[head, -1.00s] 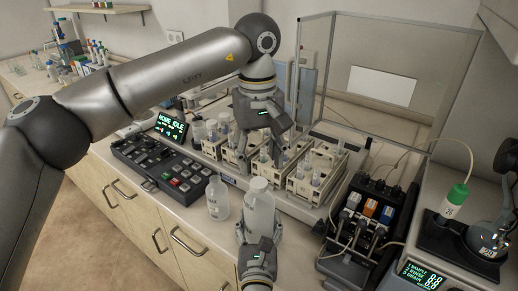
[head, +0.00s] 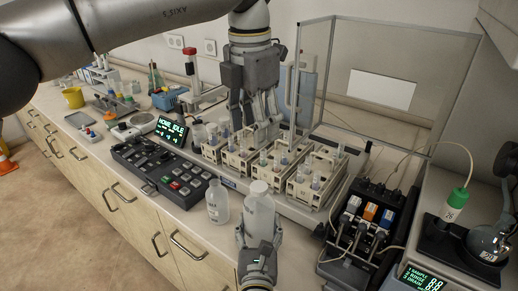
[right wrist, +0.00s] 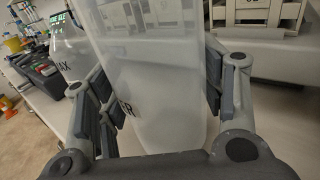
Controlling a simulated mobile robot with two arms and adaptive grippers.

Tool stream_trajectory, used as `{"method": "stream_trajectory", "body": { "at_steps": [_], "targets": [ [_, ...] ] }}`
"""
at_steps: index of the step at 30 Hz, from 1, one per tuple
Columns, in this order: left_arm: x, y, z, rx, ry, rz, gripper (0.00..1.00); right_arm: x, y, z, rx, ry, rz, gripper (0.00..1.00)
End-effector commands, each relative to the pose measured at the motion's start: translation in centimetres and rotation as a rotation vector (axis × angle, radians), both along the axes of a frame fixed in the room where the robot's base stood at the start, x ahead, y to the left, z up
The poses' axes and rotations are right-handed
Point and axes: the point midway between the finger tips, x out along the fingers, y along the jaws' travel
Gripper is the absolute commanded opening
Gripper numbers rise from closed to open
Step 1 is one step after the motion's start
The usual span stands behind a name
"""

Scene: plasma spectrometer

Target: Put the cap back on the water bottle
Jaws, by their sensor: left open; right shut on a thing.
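The water bottle (head: 259,212) is a translucent white bottle standing upright at the front of the counter. Its top shows as a pale round shape, and I cannot tell whether a cap sits there. My right gripper (head: 258,240) is shut around its lower body; in the right wrist view the bottle (right wrist: 155,75) stands between the two fingers, with part of its lettering showing. My left gripper (head: 256,115) is open, pointing down above the vial racks, behind the bottle and apart from it. I see no loose cap clearly.
A smaller labelled bottle (head: 217,201) stands just left of the water bottle. Vial racks (head: 312,190) line the area behind. A control panel (head: 160,172) lies left, a pump unit (head: 362,222) right, and a clear screen (head: 375,85) stands at the back.

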Motion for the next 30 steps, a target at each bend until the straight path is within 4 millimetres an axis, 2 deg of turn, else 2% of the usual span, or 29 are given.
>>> {"method": "stream_trajectory", "body": {
  "at_steps": [1, 4, 9, 23, 30],
  "targets": [
    [0.1, 0.1, 0.4, -0.006, -0.006, 0.073, 0.52, 0.0, 0.0, 0.0, 0.0, 0.0, 0.0, 0.0],
    [-0.2, -0.5, -2.9, 0.009, 0.033, 0.164, 0.52, 0.0, 0.0, 0.0, 0.0, 0.0, 0.0, 0.0],
    [-0.3, -0.9, -5.3, 0.02, 0.056, 0.25, 0.52, 0.0, 0.0, 0.0, 0.0, 0.0, 0.0, 0.0],
    [-0.4, -0.9, -6.1, 0.022, 0.061, 0.263, 0.52, 0.0, 0.0, 0.0, 0.0, 0.0, 0.0, 0.0],
    [-0.4, -0.9, -9.3, 0.023, 0.061, 0.263, 0.52, 0.0, 0.0, 0.0, 0.0, 0.0, 0.0, 0.0]
  ]
}}
